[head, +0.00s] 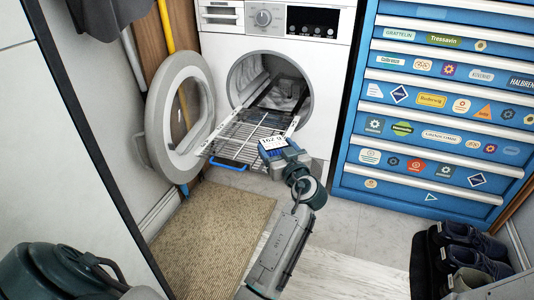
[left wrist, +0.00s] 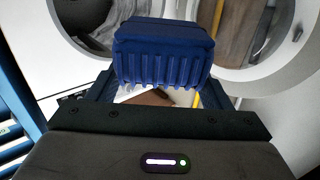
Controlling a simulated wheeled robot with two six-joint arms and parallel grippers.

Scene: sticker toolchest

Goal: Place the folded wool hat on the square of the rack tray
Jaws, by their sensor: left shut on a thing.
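My left gripper (head: 275,153) is beside the right edge of the pulled-out wire rack tray (head: 245,135), at the dryer's mouth. It is shut on the folded wool hat, a dark blue block with a ribbed edge, which fills the upper middle of the left wrist view (left wrist: 162,50). In the head view the hat is mostly hidden by the gripper, which bears a white label. The tray has a blue front handle (head: 229,163). I cannot make out the square on the tray clearly. My right gripper is not in view.
The white dryer (head: 335,70) has its round door (head: 158,120) swung open at the tray's left. A blue stickered tool chest (head: 430,130) stands at right. A beige mat (head: 215,235) lies on the floor, and dark shoes (head: 470,250) sit at lower right.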

